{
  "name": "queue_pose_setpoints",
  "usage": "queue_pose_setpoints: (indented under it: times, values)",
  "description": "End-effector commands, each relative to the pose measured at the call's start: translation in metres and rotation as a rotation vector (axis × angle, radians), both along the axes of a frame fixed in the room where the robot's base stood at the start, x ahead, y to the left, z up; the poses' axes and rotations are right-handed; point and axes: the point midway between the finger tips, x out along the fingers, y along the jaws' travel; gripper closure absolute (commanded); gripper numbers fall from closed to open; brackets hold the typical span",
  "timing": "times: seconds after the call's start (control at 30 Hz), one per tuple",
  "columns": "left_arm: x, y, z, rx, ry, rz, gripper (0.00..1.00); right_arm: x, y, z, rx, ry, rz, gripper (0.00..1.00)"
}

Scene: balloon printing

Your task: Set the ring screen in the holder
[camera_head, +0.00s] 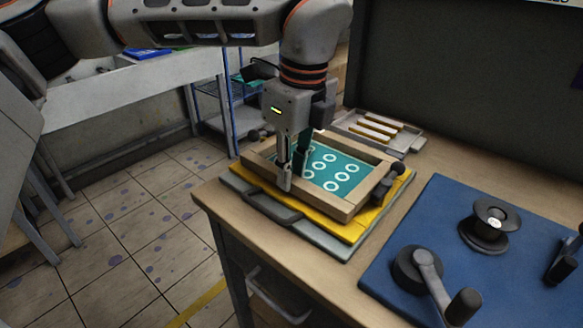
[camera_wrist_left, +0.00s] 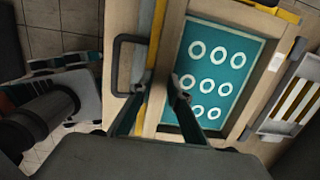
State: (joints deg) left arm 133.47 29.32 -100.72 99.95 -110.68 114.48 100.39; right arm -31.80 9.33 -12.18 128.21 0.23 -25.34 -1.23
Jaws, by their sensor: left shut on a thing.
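The ring screen is a wooden frame (camera_head: 333,204) with teal mesh and several white rings. It lies about flat over the yellow-and-grey holder (camera_head: 404,184) on the table. My left gripper (camera_head: 292,172) points down and is shut on the near-left side of the frame, one finger outside and one inside. The left wrist view also shows the frame (camera_wrist_left: 169,52) between the fingertips (camera_wrist_left: 160,85). Dark clamp knobs (camera_head: 384,187) stand at the holder's right. I cannot tell whether the frame is fully seated. My right gripper is not in view.
A grey tray with several light bars (camera_head: 375,127) stands behind the holder. A blue mat (camera_head: 400,285) with a crank (camera_head: 428,272) and a round black fixture (camera_head: 490,224) lies to the right. A dark panel stands at the back.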

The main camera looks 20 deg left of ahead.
Motion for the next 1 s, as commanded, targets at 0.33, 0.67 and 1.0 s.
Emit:
queue_pose_setpoints:
  times: [0.33, 0.67, 1.0]
  values:
    - [0.000, 0.000, -0.003, 0.000, 0.000, 0.000, 0.66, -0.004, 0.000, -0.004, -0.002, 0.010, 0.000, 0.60]
    - [0.001, 0.000, 0.003, -0.001, 0.000, 0.001, 0.66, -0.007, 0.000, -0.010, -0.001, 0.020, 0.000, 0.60]
    - [-0.004, -0.008, 0.079, 0.000, -0.012, 0.002, 0.66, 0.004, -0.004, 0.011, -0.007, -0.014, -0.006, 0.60]
